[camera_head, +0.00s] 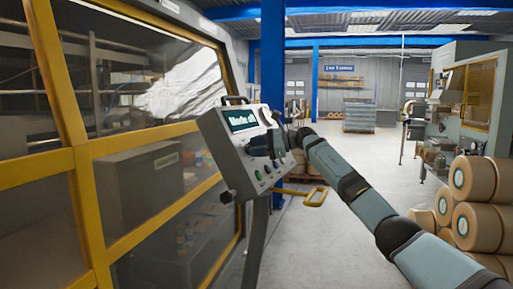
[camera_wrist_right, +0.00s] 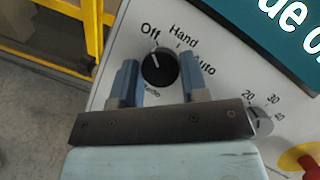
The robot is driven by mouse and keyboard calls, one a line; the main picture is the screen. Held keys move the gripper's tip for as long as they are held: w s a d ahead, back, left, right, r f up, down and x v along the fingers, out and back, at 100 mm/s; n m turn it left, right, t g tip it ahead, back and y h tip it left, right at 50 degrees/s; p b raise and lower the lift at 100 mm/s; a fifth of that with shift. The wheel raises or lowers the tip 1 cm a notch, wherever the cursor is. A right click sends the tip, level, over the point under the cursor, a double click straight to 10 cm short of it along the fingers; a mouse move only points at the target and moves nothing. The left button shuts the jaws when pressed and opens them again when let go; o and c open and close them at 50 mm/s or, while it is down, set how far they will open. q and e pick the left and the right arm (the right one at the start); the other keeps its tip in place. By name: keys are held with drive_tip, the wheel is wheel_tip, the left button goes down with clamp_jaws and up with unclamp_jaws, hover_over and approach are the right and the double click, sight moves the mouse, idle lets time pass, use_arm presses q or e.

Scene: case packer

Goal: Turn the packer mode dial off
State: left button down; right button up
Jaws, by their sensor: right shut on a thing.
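The mode dial (camera_wrist_right: 160,68) is a round black knob with a white pointer line, on the light grey control panel (camera_head: 228,150). Labels around it read Off, Hand and Auto, with a partly covered one below. The pointer line is directed up and slightly left, at Off. My right gripper (camera_wrist_right: 159,64) is shut on the dial, one blue finger on each side. In the head view my right gripper (camera_head: 277,142) reaches the panel from the right and hides the dial. The panel's display (camera_head: 242,121) seems to read "Mode off". My left gripper is out of view.
A small dial (camera_wrist_right: 259,120) marked 20, 30, 40 and a red button on a yellow base (camera_wrist_right: 298,158) sit close to my right gripper. The yellow-framed packer (camera_head: 90,150) stands left. Brown rolls (camera_head: 475,180) are stacked right.

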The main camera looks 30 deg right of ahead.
drive_tip(key=shift+f, duration=0.15)
drive_tip(key=o, duration=0.9)
drive_tip(key=v, duration=1.3)
drive_tip(key=shift+s+d+b, duration=0.25)
drive_tip(key=shift+b, duration=0.15)
